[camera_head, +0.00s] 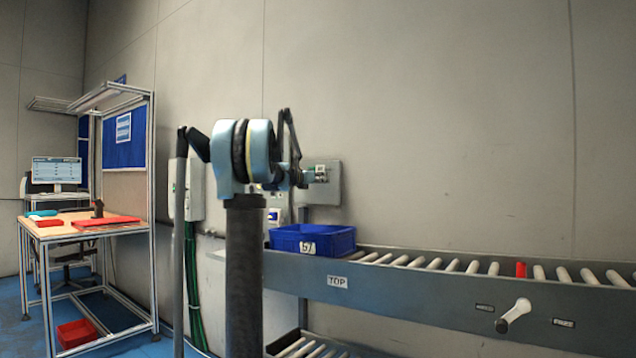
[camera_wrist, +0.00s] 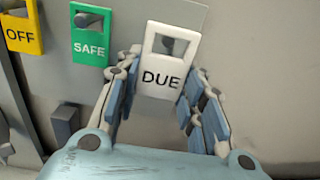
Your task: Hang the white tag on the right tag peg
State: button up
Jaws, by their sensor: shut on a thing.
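The white tag (camera_wrist: 165,80), marked DUE, is upright and slightly tilted between the two fingers of my gripper (camera_wrist: 163,68), which is shut on it. A dark peg (camera_wrist: 176,46) shows through the tag's window. I cannot tell whether the tag rests on the peg or is just in front of it. A green SAFE tag (camera_wrist: 90,48) hangs on a peg to the left, and a yellow OFF tag (camera_wrist: 22,35) is further left. In the head view my gripper (camera_head: 300,176) is at the grey panel (camera_head: 328,193), and the white tag cannot be made out clearly.
A workbench (camera_head: 85,228) with red items stands at the left. A dark block (camera_wrist: 66,122) sticks out below the SAFE tag. The wall at right is clear.

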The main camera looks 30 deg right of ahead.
jog(key=shift+x, duration=2.15)
dwell(0.9)
jog(key=shift+f, duration=0.15)
dwell(0.9)
jog(key=o, duration=1.2)
jog(key=shift+c, duration=0.2)
jog(key=shift+v, duration=5)
